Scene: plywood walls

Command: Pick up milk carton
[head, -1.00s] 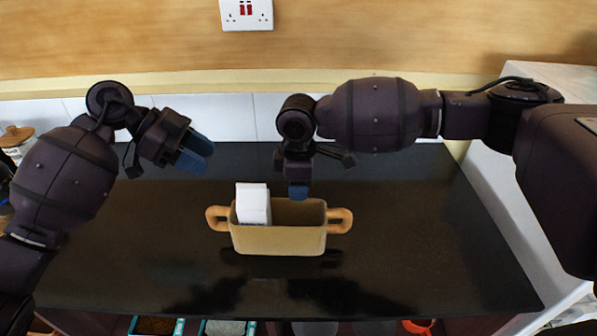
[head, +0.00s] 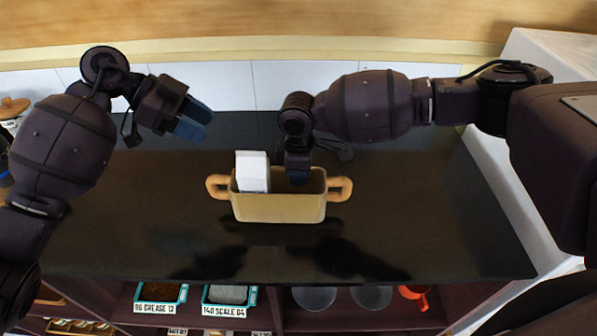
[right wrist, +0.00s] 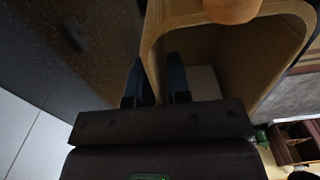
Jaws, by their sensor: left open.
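The white milk carton (head: 252,172) stands in the left part of a tan basket (head: 279,209) with two orange-brown handles. The basket hides the carton's lower part. My right gripper (head: 298,178) is at the basket's back rim, right of the carton. In the right wrist view its blue fingers (right wrist: 158,80) are apart, one on each side of the basket wall, with no visible grip on the carton. A white patch (right wrist: 205,82), likely the carton, shows beside the inner finger. My left gripper (head: 193,122) is open and empty, above the counter at back left.
The basket stands on a black glossy counter (head: 400,225) with clear room around it. A white tiled wall (head: 200,84) is behind. Shelves below the front edge hold labelled bins (head: 158,297) and a red item (head: 413,296). A wooden-lidded jar (head: 14,107) is at far left.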

